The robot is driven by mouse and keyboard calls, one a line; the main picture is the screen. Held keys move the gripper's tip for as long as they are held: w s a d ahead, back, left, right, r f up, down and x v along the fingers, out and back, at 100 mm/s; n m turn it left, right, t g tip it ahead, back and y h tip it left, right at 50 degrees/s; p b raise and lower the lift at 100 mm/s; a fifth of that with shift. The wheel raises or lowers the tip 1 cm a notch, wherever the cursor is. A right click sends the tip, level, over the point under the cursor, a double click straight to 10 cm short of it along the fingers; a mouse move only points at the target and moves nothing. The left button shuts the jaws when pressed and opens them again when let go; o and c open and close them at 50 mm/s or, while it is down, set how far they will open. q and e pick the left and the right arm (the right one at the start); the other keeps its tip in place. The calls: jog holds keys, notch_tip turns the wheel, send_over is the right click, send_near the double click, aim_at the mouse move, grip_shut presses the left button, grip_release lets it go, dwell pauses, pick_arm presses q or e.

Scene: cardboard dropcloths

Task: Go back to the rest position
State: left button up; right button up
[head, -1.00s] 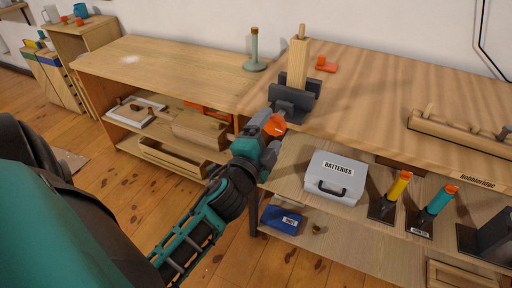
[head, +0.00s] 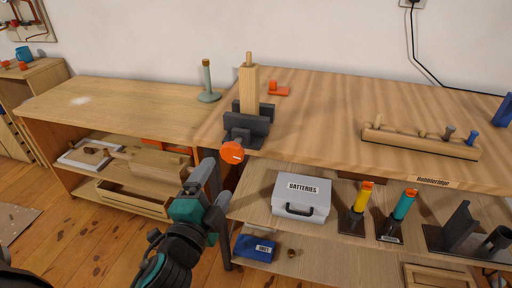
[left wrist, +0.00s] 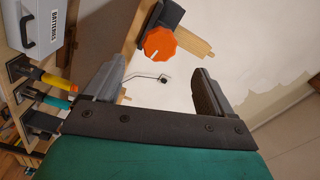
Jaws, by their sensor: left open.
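My left gripper (head: 205,176) is open and empty. It hangs in front of the workbench (head: 330,110), below and left of a dark vise (head: 246,125) with an orange knob (head: 232,152). The vise stands at the bench's left front corner and has an upright wooden block (head: 249,88) in it. In the left wrist view my open gripper (left wrist: 158,82) has both fingers spread with nothing between them, and the orange knob (left wrist: 160,44) shows beyond them, apart from the fingers. My right gripper is not in view.
The shelf under the bench holds a grey batteries case (head: 301,197), yellow-topped (head: 356,210) and teal-topped (head: 397,215) tools in dark stands, and a blue box (head: 254,248). A lower wooden cabinet (head: 110,105) stands left. Wooden floor lies open at lower left.

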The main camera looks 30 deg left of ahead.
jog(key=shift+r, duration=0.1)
pick_arm(q)
jog(key=s+d+f+n+g+h+p, duration=0.6)
jog(key=d+f+n+p, duration=0.3)
jog(key=f+p, duration=0.1)
jog(key=shift+s+d+g+p, duration=0.15)
jog(key=shift+d+g+p, duration=0.25)
jog(key=shift+p, duration=0.5)
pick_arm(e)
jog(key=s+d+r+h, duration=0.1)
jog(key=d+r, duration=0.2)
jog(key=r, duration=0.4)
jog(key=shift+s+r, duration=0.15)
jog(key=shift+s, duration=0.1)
pick_arm(q)
jog(key=shift+r, duration=0.1)
